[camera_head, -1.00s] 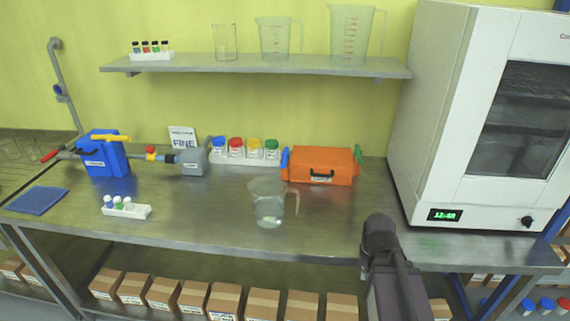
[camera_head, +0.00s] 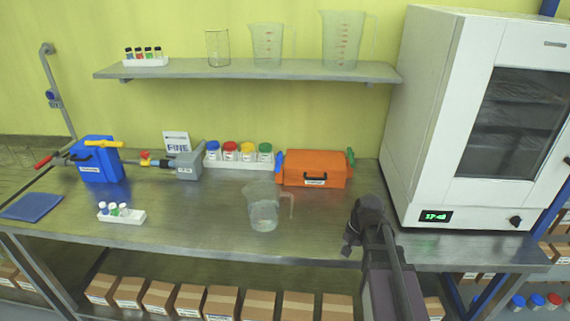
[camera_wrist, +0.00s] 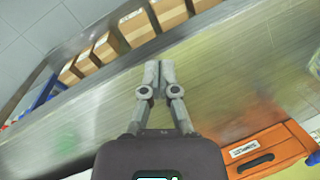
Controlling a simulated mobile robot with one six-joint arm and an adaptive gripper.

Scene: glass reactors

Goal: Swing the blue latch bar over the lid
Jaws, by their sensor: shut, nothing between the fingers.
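The orange case (camera_head: 314,169) with a dark handle on its front stands on the bench, left of the white oven. Its lid looks closed. The blue latch bar (camera_head: 279,161) is at the left end of the case, beside the lid and not across it. A green latch (camera_head: 350,157) is at the right end. My gripper (camera_head: 350,243) is over the front of the bench, in front of the case and apart from it. In the wrist view my gripper (camera_wrist: 159,66) is shut and empty. The orange case (camera_wrist: 272,150) is at lower right there, with a blue part (camera_wrist: 314,158) at the edge.
A clear beaker (camera_head: 264,208) stands in front of the case, left of my gripper. The white oven (camera_head: 440,130) is close on the right. A rack of colour-capped jars (camera_head: 231,161) is left of the case. A shelf (camera_head: 250,71) with beakers hangs above.

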